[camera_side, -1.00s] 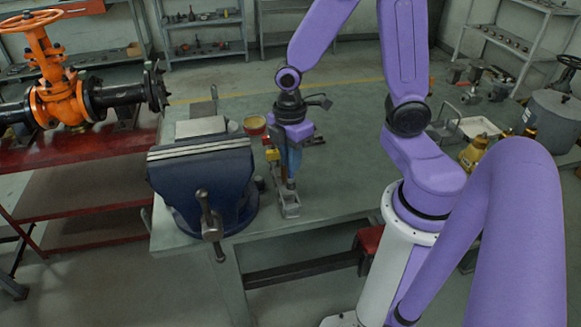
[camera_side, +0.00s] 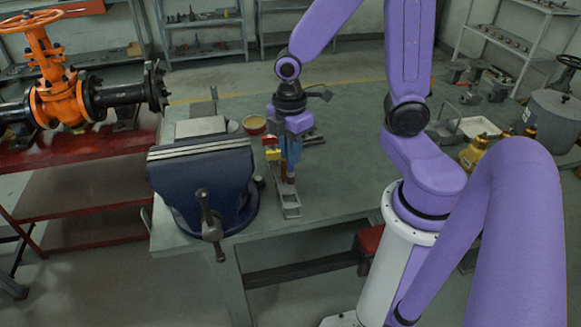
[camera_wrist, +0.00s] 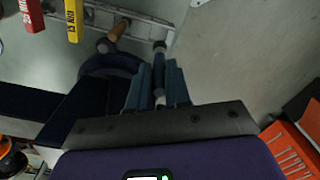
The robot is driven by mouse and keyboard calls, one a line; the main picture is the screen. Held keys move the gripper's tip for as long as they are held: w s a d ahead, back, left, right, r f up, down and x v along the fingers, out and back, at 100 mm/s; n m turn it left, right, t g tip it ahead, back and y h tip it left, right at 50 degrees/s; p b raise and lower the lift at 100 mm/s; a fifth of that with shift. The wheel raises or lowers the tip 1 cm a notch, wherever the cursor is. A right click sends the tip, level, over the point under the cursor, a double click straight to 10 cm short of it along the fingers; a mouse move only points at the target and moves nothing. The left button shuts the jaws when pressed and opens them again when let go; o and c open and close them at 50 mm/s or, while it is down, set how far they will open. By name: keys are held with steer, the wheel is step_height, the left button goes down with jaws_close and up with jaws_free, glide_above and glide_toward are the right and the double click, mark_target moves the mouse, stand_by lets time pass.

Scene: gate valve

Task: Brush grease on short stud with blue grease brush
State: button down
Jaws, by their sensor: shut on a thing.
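My gripper (camera_wrist: 158,90) is shut on a slim blue-handled tool, which appears to be the blue grease brush (camera_wrist: 159,72). Its dark end sticks out past the fingertips, near the metal rack (camera_wrist: 155,32). In the side view my gripper (camera_side: 290,155) points down just above the rack (camera_side: 289,205), right of the vise. A brown-handled tool (camera_wrist: 118,30) with a dark end stands at the rack beside the held one. Whether the held tool is clear of the rack cannot be told. Studs show at the black pipe flange (camera_side: 155,86); which is short cannot be told.
The blue vise (camera_side: 203,180) stands close to the left of my gripper. Red (camera_wrist: 32,14) and yellow (camera_wrist: 73,20) tags stand near the rack. A round tin (camera_side: 254,125) is behind. The bench right of the rack (camera_side: 345,185) is clear. The orange valve (camera_side: 62,98) is far left.

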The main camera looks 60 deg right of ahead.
steer(key=w+d+t, duration=0.2)
steer(key=w+d, duration=0.5)
steer(key=w, duration=0.4)
steer(key=w+d+t, duration=0.1)
steer(key=w+d, duration=0.6)
steer(key=w, duration=0.4)
steer(key=w+d+t+h, duration=0.1)
steer(key=w+d, duration=0.4)
steer(key=d, duration=0.5)
step_height(320, 180, down, 6)
steer(key=shift+s+f, duration=0.15)
steer(key=shift+s, duration=0.05)
steer(key=shift+a+f, duration=0.1)
steer(key=shift+f, duration=0.5)
stand_by(0.4)
step_height(320, 180, up, 7)
stand_by(1.0)
